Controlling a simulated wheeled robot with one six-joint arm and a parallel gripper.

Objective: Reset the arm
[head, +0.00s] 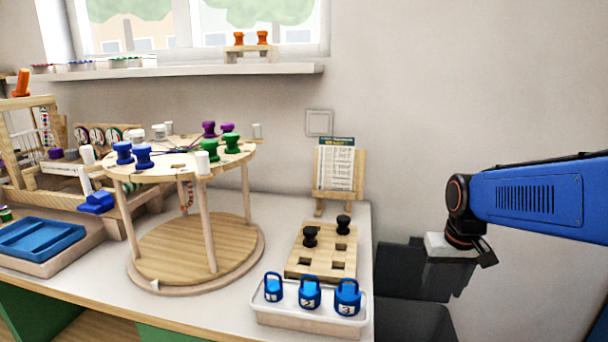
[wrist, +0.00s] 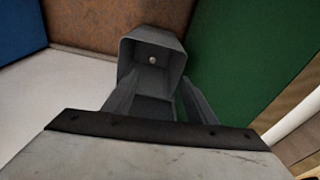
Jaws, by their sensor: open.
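My blue arm reaches in from the right edge of the head view, beyond the right end of the table. My gripper (head: 430,268) is dark grey and hangs below the wrist, apart from the table and everything on it. In the wrist view my gripper (wrist: 153,85) is open, and I see nothing held in it. Its fingertips are hard to make out in the head view.
The table (head: 215,315) holds a round bead stand (head: 225,168) with colored spools, a wooden board (head: 322,262) with two black pegs, and a white tray (head: 310,318) with three blue numbered weights. A card easel (head: 338,172) stands behind. Wall space above my arm is clear.

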